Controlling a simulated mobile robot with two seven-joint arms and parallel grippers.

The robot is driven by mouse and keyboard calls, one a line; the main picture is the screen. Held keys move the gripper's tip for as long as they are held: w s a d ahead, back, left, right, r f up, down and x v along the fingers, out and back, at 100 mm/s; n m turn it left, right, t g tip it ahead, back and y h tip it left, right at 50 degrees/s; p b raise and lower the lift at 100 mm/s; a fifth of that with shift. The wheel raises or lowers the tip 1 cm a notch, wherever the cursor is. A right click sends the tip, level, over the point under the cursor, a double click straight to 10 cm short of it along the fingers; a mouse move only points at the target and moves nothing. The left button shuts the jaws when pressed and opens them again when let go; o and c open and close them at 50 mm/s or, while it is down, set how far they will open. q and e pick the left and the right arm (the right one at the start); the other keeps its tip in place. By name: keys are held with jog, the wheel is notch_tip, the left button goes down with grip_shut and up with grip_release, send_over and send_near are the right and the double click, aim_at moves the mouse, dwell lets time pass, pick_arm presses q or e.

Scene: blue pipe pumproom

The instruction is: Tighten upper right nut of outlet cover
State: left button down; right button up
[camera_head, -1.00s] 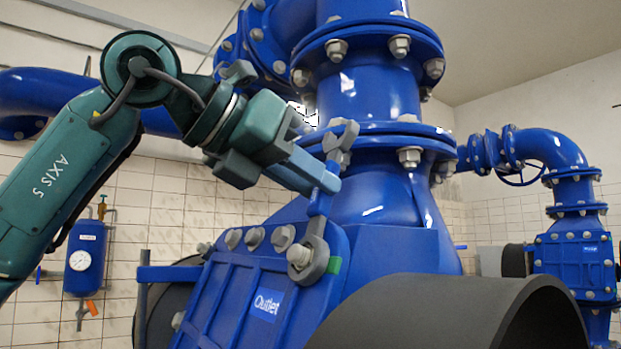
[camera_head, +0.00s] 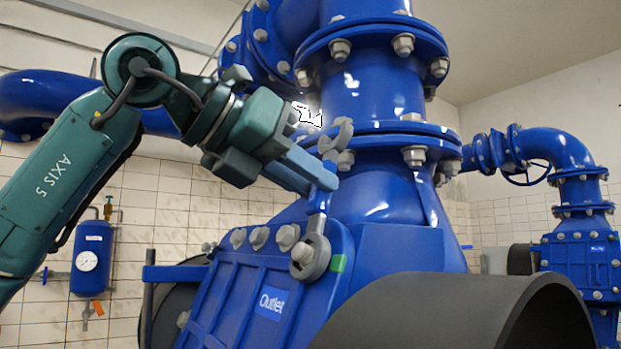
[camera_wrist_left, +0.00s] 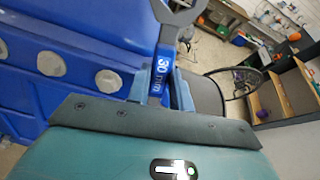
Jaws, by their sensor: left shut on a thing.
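The outlet cover (camera_head: 262,275) is a blue ribbed plate with an "Outlet" label and a row of grey nuts along its top edge. Its upper right nut (camera_head: 302,252) sits inside the ring end of a grey and blue wrench (camera_head: 317,222). The wrench stands nearly upright, its open grey end at the top. My left gripper (camera_head: 322,181) is shut on the blue handle above the ring. In the left wrist view the wrench handle (camera_wrist_left: 161,72) reads "30 mm" between the fingers. My right gripper is not in view.
A large dark grey cylinder (camera_head: 440,308) stands close at the lower right of the cover. The blue vertical pipe with bolted flanges (camera_head: 375,85) rises just behind the wrench. A blue tank with a gauge (camera_head: 92,255) hangs on the tiled wall at left.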

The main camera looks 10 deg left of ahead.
pick_arm(q)
jog(key=shift+a+r, duration=0.1)
jog(key=shift+a, duration=0.1)
jog(key=shift+v, duration=1.9)
